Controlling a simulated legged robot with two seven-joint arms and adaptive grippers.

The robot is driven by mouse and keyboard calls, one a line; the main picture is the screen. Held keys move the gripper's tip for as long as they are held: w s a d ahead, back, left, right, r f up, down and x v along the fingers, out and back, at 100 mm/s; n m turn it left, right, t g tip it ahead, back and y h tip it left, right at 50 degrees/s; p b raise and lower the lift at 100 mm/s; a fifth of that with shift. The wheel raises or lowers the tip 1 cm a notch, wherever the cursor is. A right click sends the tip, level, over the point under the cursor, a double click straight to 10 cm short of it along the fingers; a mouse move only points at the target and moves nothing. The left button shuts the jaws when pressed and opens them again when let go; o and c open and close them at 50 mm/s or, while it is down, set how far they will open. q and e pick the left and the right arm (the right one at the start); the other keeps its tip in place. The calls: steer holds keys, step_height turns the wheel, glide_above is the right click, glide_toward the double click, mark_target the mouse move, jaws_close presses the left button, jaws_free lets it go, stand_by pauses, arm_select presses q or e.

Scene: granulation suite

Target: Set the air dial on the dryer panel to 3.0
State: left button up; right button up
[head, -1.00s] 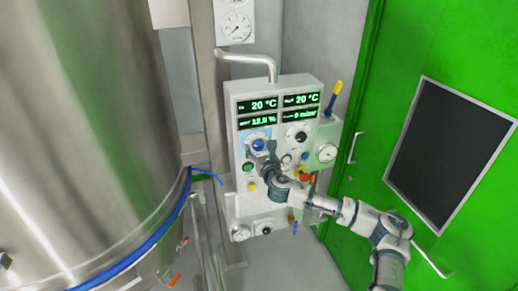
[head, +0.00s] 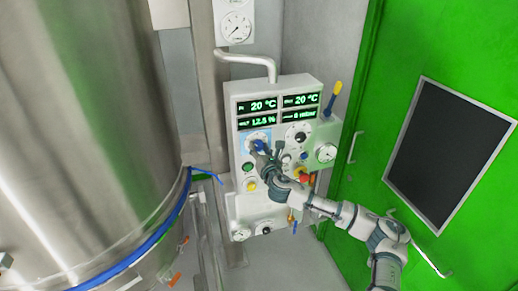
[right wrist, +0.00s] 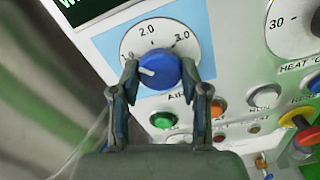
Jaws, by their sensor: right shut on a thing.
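The air dial is a blue knob (right wrist: 158,70) on a white round scale with a light blue surround; in the head view the knob (head: 259,146) is at the panel's left middle. The scale reads 2.0 at the top and 3.0 at upper right; a partly hidden number is at left. The knob's white mark points left, on the low side, away from 3.0. My right gripper (right wrist: 160,68) has one finger on each side of the knob and is shut on it; it also shows in the head view (head: 266,150). My left gripper is out of view.
The dryer panel (head: 289,94) carries green displays, a heat dial (head: 298,135) right of the air dial, a green button (right wrist: 163,120) below it, and a red knob (head: 304,178). A steel vessel (head: 85,120) fills the left; a green door (head: 390,60) is at right.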

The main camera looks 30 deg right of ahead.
steer(key=m, duration=0.5)
steer(key=shift+f+m, duration=0.1)
steer(key=shift+m, duration=0.3)
steer(key=m, duration=0.5)
steer(key=m+p, duration=0.1)
steer(key=m, duration=0.5)
steer(key=shift+f+m, duration=0.1)
steer(key=shift+m, duration=0.2)
steer(key=shift+f+m, duration=0.1)
steer(key=shift+m, duration=1.6)
steer(key=shift+f, duration=0.1)
steer(key=o, duration=1.1)
steer(key=shift+o, duration=0.2)
steer(key=shift+d, duration=0.1)
steer(key=v, duration=1.1)
steer(key=shift+s, duration=0.4)
